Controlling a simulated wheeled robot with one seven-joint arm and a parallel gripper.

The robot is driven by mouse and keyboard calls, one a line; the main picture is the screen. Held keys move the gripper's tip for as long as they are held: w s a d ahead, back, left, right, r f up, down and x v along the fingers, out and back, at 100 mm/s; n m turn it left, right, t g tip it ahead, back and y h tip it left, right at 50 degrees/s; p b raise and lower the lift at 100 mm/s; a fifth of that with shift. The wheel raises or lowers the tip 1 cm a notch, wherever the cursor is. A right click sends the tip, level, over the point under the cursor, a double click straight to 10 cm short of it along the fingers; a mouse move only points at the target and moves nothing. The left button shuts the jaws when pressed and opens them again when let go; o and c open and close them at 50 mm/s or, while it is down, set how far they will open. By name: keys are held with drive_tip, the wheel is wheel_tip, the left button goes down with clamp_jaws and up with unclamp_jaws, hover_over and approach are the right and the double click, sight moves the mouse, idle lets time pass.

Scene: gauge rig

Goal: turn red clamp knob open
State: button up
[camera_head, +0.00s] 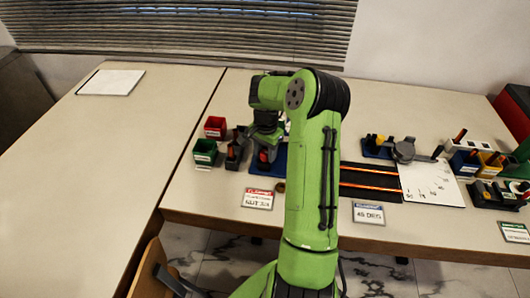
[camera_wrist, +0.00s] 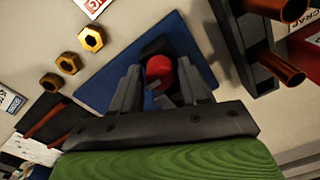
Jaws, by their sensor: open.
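The red clamp knob (camera_wrist: 160,70) sits on a dark fixture on a blue base plate (camera_wrist: 108,77). In the head view the knob (camera_head: 264,156) shows as a small red patch under my wrist, with part of the blue plate (camera_head: 281,160) beside it. My gripper (camera_wrist: 159,74) is open, one finger on each side of the knob. I cannot tell whether either finger touches it. The lower part of the fixture is partly hidden by the fingers. In the head view my gripper (camera_head: 265,145) points down over the fixture.
Several brass nuts (camera_wrist: 91,38) lie beside the plate. A dark holder with copper tubes (camera_wrist: 280,74) stands close to the fixture. Red (camera_head: 215,126) and green (camera_head: 204,151) bins stand left of my gripper. The left table (camera_head: 110,160) is mostly clear.

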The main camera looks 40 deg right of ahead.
drive_tip(key=shift+c, duration=0.2)
drive_tip(key=c, duration=0.7)
drive_tip(key=shift+r+n, duration=0.1)
drive_tip(key=shift+n, duration=0.2)
drive_tip(key=n+p, duration=0.1)
drive_tip(key=n, duration=0.2)
drive_tip(key=shift+n+p, duration=0.3)
drive_tip(key=shift+p, duration=0.05)
drive_tip(key=n+p, duration=0.1)
drive_tip(key=n, duration=0.3)
drive_tip(key=shift+n, duration=0.3)
drive_tip(key=n, duration=0.4)
drive_tip(key=shift+w+n, duration=0.1)
drive_tip(key=shift+n, duration=2.3)
